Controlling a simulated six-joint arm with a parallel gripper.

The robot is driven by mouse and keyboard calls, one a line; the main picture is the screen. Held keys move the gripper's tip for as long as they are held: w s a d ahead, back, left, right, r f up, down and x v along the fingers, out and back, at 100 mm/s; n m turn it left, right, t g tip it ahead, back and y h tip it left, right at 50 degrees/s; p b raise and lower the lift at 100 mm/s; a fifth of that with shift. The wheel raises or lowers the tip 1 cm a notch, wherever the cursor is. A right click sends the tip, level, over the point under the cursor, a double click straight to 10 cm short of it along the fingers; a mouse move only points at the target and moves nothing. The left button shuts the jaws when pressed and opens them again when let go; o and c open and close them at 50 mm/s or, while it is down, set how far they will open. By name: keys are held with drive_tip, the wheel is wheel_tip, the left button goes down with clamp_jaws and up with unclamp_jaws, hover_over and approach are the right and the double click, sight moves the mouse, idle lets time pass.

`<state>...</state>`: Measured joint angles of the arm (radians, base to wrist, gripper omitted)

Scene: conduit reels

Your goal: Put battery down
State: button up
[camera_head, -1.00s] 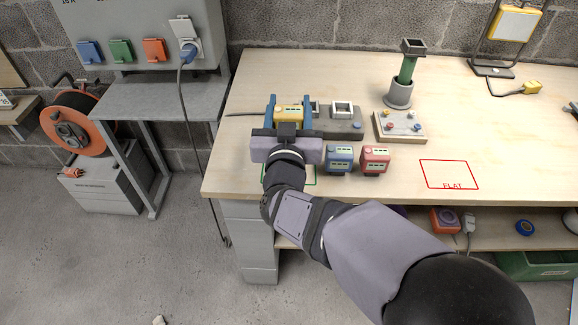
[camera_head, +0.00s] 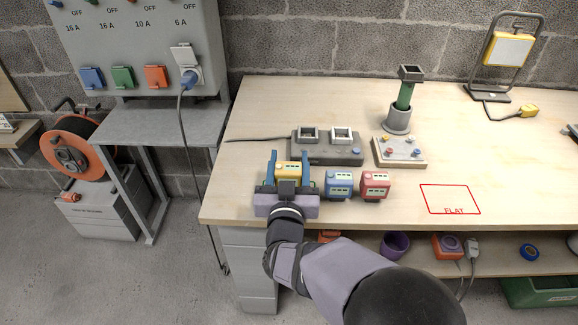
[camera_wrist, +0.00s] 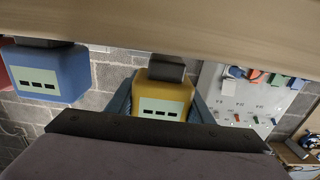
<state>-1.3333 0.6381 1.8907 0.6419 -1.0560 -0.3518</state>
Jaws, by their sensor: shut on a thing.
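My gripper (camera_head: 288,172) is low over the workbench near its front left edge. It is shut on a yellow battery (camera_head: 288,167) with a pale label, one blue finger on each side. In the wrist view the yellow battery (camera_wrist: 164,98) hangs between the fingers, its dark base against or close to the wooden top; I cannot tell whether it touches. A blue battery (camera_head: 339,186) and a red battery (camera_head: 375,186) stand in a row to its right. The bench surface right under the yellow battery is hidden by my gripper.
A dark charger (camera_head: 328,156) with two square sockets lies behind the batteries. A button board (camera_head: 399,153) and a grey cup holding a green tube (camera_head: 404,96) stand right of it. A red outlined area marked FLAT (camera_head: 450,199) is bare.

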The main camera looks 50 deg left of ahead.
drive_tip(key=shift+f, duration=0.65)
drive_tip(key=shift+f, duration=0.15)
drive_tip(key=o, duration=1.2)
drive_tip(key=shift+r, duration=0.25)
drive_tip(key=shift+s+d+f, duration=0.15)
drive_tip(key=shift+s+d, duration=0.05)
drive_tip(key=shift+s, duration=0.1)
drive_tip(key=v, duration=1.1)
drive_tip(key=shift+s+d, duration=0.1)
drive_tip(key=shift+d, duration=0.05)
